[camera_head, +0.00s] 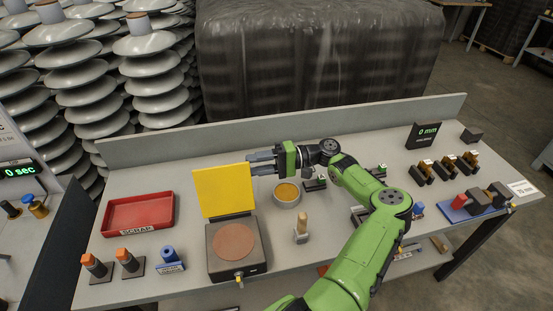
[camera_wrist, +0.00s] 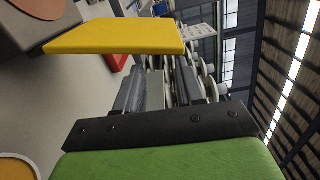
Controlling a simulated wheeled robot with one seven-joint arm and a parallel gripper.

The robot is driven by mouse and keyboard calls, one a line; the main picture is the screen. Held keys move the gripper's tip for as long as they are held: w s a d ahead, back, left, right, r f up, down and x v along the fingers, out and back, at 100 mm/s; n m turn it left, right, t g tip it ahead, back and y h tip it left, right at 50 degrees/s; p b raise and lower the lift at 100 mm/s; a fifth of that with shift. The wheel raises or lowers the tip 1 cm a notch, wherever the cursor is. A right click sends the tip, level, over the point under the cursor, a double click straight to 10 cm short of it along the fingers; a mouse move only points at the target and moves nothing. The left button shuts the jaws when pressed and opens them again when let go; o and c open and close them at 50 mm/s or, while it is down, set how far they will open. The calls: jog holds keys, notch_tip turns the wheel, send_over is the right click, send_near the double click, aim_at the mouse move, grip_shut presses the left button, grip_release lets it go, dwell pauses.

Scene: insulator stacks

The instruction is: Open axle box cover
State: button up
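The axle box (camera_head: 237,262) is a dark grey box with a brown round disc (camera_head: 234,242) on top, on the bench left of centre. Its yellow cover (camera_head: 223,191) stands raised, roughly upright, at the back edge of the box. In the wrist view the cover (camera_wrist: 115,37) spans the upper part, with a corner of the box (camera_wrist: 28,28) behind it. My gripper (camera_head: 250,163) is at the cover's right edge, fingers pointing left. The fingers (camera_wrist: 162,82) look apart with nothing between them. I cannot tell whether a finger touches the cover.
A round tin (camera_head: 286,195) stands just right of the box, and a wooden-handled stamp (camera_head: 301,230) in front of it. A red scrap tray (camera_head: 138,213) lies left, with orange-topped holders (camera_head: 128,262) and a blue-topped piece (camera_head: 170,258) in front. A low back wall (camera_head: 200,139) runs behind my gripper.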

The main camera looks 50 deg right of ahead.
jog(key=v, duration=0.8)
jog(key=shift+s, duration=0.1)
